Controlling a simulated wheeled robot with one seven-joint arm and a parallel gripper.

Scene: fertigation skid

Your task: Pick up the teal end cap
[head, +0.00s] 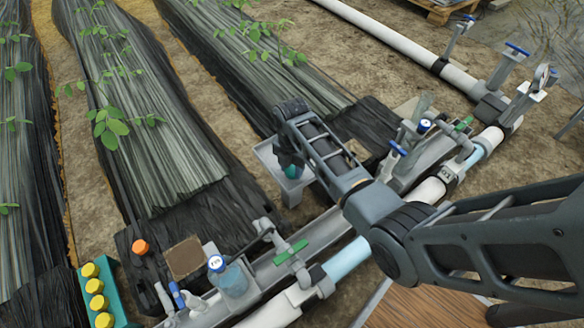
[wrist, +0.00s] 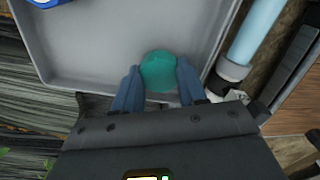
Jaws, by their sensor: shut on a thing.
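The teal end cap (wrist: 159,72) is a round teal piece between the two blue fingertips of my gripper (wrist: 158,88) in the wrist view. My gripper is shut on it, with one finger on each side. The cap is over the grey tray (wrist: 100,50), near the tray's lower edge in that view. I cannot tell whether the cap touches the tray floor. In the head view the cap shows as a small teal patch (head: 293,171) below the end of my arm, over the grey tray (head: 268,155). My arm hides part of the tray there.
A blue object (wrist: 45,3) sits at the tray's upper left corner in the wrist view. Pipes with a green-handled valve (head: 290,252) and a clear filter bowl (head: 232,278) run close by. A teal rack with yellow caps (head: 97,290) stands at lower left.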

